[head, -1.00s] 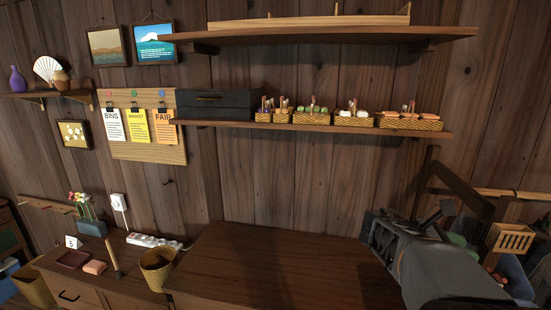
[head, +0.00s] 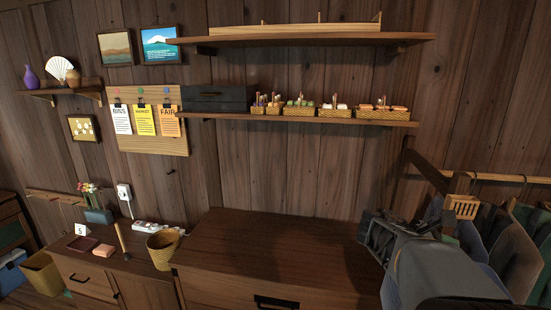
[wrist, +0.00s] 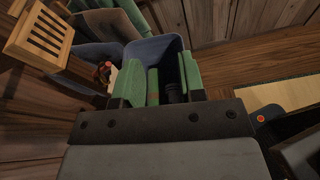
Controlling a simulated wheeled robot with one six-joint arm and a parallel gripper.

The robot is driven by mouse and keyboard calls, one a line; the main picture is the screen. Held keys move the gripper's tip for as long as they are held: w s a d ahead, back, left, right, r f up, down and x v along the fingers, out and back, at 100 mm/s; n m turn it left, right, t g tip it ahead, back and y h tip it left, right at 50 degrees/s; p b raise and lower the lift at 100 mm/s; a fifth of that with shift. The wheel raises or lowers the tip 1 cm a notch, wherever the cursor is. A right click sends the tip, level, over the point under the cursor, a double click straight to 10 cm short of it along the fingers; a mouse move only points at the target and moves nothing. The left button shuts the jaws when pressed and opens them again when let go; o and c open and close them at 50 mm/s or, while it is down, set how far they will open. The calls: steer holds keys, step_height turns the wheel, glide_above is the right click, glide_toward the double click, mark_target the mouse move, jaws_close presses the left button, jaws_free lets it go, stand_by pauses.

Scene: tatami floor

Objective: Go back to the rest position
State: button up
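My gripper (head: 374,236) is at the right of the head view, above the right end of the dark wooden cabinet top (head: 275,240), with the grey forearm behind it. In the wrist view my gripper (wrist: 161,72) shows two green-faced fingers rising from a dark bar. They stand apart, and nothing appears held between them. Behind the gap is an open blue-grey bin (wrist: 160,48), with a green item and a dark round item inside or in front of it; I cannot tell which.
Clothes (head: 520,240) hang from a rail at the right, near my arm. A slatted wooden box (head: 462,207) stands close behind the gripper. Shelves (head: 320,40) with small baskets (head: 300,111) line the wall. A woven bin (head: 163,250) is left of the cabinet, whose top is clear.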

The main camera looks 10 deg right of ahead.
steer(key=s+a+f+m+t+y+b, duration=0.25)
steer(key=a+f+m+y, duration=0.55)
steer(key=f, duration=0.5)
steer(key=a+f+m+t+y+b, duration=0.2)
steer(key=a+f+y+b, duration=0.1)
steer(key=a, duration=0.6)
steer(key=s+a+f+m+t+y+b, duration=0.1)
steer(key=a+f+m+t+y+b, duration=0.1)
steer(key=a, duration=0.8)
step_height(320, 180, down, 4)
steer(key=t+y+b, duration=0.1)
steer(key=b, duration=0.1)
steer(key=shift+r+t+b, duration=0.25)
steer(key=shift+t+b, duration=0.05)
steer(key=shift+t, duration=0.05)
